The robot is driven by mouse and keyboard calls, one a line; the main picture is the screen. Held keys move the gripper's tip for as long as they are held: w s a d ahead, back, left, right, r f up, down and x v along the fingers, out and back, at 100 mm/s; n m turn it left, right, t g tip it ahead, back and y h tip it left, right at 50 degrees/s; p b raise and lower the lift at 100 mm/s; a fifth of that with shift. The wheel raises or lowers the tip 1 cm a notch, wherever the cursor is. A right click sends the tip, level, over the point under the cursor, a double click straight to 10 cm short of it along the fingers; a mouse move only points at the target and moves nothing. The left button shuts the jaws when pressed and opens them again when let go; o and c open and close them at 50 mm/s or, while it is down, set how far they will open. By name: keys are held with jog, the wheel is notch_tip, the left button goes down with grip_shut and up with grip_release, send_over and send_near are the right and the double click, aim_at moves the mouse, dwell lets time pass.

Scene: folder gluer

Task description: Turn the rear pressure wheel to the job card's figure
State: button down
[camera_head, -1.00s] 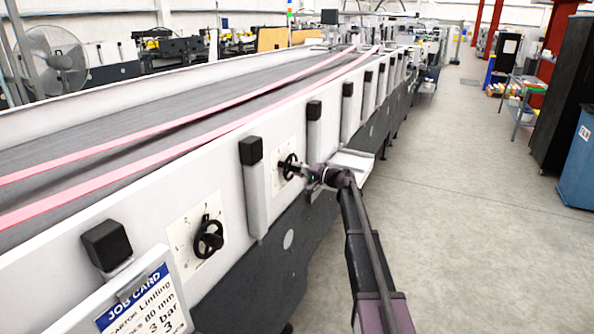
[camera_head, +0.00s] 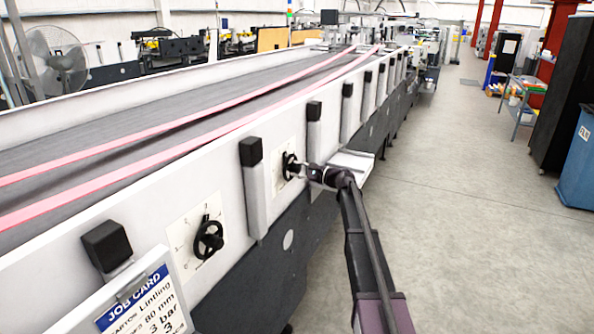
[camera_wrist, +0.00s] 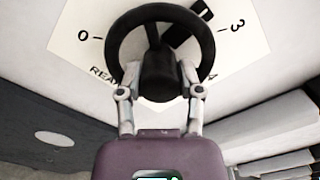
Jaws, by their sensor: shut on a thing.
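The rear pressure wheel (camera_head: 289,167) is a black handwheel on the machine's white side panel. In the wrist view the wheel (camera_wrist: 112,48) stands in front of a pale dial plate (camera_wrist: 72,30) with a 0 at left, a 3 at right and partly hidden lettering. A black pointer-like block (camera_wrist: 178,37) shows through the rim at upper right, on the 3 side. My gripper (camera_wrist: 158,80) is shut on the wheel's dark central part, one finger each side. The job card (camera_head: 145,305) at lower left reads 80 mm, 3 bar and a 3; its left side is cut off.
A second black handwheel (camera_head: 208,239) with its own dial sits nearer on the same panel. Black-capped white posts (camera_head: 255,190) flank the wheels. A white ledge (camera_head: 352,163) juts out just beyond my gripper.

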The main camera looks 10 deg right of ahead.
jog(key=m, duration=0.5)
jog(key=shift+w+r, duration=0.1)
jog(key=shift+w, duration=0.05)
jog(key=shift+m, duration=0.3)
jog(key=shift+c, duration=1.3)
grip_release()
jog(key=v, duration=1.2)
